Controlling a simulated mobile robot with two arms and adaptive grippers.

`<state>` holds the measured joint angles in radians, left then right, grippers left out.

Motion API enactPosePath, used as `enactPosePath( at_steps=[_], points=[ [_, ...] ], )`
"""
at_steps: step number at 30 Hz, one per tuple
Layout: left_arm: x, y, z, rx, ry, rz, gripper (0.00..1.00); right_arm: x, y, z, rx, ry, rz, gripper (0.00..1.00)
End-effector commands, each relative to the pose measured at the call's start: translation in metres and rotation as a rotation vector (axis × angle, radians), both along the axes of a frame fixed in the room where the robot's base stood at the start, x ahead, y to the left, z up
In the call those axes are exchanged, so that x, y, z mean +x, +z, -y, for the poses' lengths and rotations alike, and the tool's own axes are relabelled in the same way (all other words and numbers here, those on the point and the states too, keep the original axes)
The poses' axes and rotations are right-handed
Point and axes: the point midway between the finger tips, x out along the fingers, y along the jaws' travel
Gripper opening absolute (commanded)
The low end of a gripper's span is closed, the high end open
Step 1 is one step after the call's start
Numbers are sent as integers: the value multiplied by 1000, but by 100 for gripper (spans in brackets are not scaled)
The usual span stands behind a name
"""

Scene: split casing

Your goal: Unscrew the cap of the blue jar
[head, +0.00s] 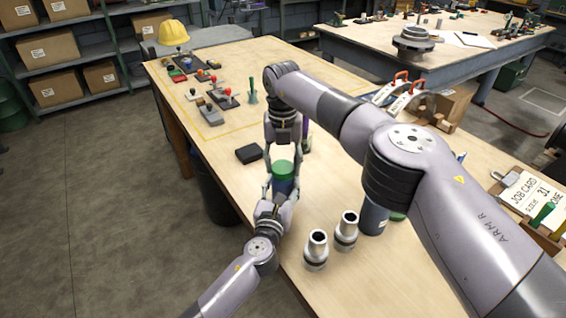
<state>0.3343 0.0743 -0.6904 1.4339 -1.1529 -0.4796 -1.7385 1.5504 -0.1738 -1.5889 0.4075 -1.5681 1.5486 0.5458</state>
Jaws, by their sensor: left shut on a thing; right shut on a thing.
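The blue jar (285,187) stands near the table's left edge, its lower part largely hidden by my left gripper. Its green cap (283,168) is on top. My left gripper (282,185) reaches in from the near side and is shut around the jar's body. My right gripper (283,160) comes from the far side, its fingers on either side of the green cap, shut on it. Whether there is any gap between cap and jar cannot be made out.
Two silver metal fittings (316,250) stand near the front edge. A black box (249,153) lies left of the jar. Several small tools lie farther back; the table (225,140) is bare between.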

Motion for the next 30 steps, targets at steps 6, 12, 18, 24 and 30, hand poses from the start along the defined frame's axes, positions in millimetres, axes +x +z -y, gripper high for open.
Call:
enactPosePath(
  at_steps=[6, 12, 18, 24, 30],
  points=[
    [0, 0, 0, 0, 0, 0, 0, -1, 0, -1, 0, 483, -2, 13],
    [0, 0, 0, 0, 0, 0, 0, -1, 0, -1, 1, 933, -4, 13],
    [0, 0, 0, 0, 0, 0, 0, -1, 1, -1, 2, 1384, -6, 13],
    [0, 0, 0, 0, 0, 0, 0, -2, 1, -1, 2, 1835, -7, 13],
    [0, 0, 0, -1, 0, 0, 0, -2, 1, 0, 3, 2284, -9, 13]
  ],
)
